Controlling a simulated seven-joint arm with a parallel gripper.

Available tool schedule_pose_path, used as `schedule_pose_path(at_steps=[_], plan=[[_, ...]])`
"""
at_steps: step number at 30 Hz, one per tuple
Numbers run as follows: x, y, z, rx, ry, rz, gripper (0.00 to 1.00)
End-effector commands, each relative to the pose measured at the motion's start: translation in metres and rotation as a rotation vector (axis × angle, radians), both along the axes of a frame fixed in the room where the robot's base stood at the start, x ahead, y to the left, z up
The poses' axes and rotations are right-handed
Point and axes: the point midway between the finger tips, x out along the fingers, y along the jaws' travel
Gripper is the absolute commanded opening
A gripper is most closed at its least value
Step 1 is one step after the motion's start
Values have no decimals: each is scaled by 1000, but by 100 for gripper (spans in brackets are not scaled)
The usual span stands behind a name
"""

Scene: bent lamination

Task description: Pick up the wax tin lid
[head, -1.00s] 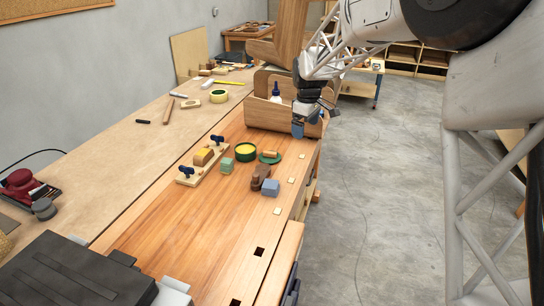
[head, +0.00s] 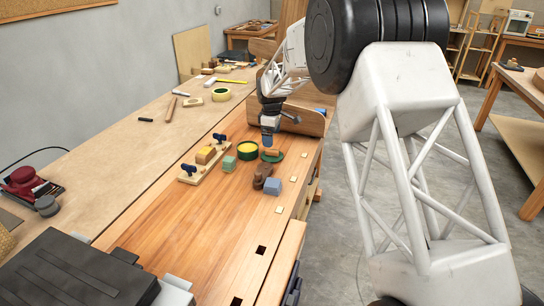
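The wax tin lid (head: 277,158) is a flat dark green disc on the orange-brown workbench (head: 215,221). A small wooden piece (head: 271,151) sits on it. The open round wax tin (head: 247,151), dark green with yellow wax inside, stands just left of the lid. My gripper (head: 267,140) points down with blue fingertips over the lid's back side, close to the wooden piece. I cannot tell whether they touch, and the gap between the fingers is too small to make out.
In front of the lid are a brown shaped piece (head: 262,176) and a blue-grey block (head: 272,187). A bent wooden form (head: 312,122) stands behind.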

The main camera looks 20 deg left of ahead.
Motion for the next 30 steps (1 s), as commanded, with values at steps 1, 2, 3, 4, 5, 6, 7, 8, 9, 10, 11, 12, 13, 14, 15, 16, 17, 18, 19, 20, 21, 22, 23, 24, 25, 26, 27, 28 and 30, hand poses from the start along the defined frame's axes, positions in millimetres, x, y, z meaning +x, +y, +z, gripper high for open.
schedule_pose_path(at_steps=[1, 2, 3, 4, 5, 6, 7, 8, 9, 10, 11, 12, 13, 14, 15, 16, 17, 18, 19, 20, 21, 22, 23, 24, 25, 26, 27, 28, 30], plan=[[0, 0, 0, 0, 0, 0, 100], [0, 0, 0, 0, 0, 0, 100], [0, 0, -1, 0, 0, 0, 100], [0, 0, -2, 0, 1, 0, 100], [0, 0, -4, 0, 1, 0, 100], [0, 0, -6, -1, 1, -1, 100], [0, 0, -8, -1, 1, -1, 100], [0, 0, -10, -1, 1, -1, 100], [0, 0, -14, -1, 1, -1, 100], [0, 0, -16, 0, 1, -1, 100], [0, 0, -19, 0, 1, -1, 100], [0, 0, -21, 0, 0, -1, 100], [0, 0, -23, 0, 0, -1, 100], [0, 0, -24, 0, 0, -1, 100], [0, 0, -25, 0, 0, -1, 100], [0, 0, -26, 0, 0, -1, 100], [0, 0, -26, 0, 0, -1, 100], [0, 0, -26, 0, 0, -1, 100], [0, 0, -26, 0, 0, -1, 100], [0, 0, -26, 0, 0, -1, 100], [0, 0, -26, 0, 0, -1, 100], [0, 0, -26, 0, 0, -1, 100], [0, 0, -26, 0, 0, -1, 100], [0, 0, -26, 0, 0, -1, 100], [0, 0, -27, 0, 0, -1, 100], [0, 0, -28, 0, 1, -1, 100], [0, 0, -29, -1, 1, -1, 100], [0, 0, -31, -1, 1, -1, 100], [0, 0, -36, -1, 2, -1, 100]])
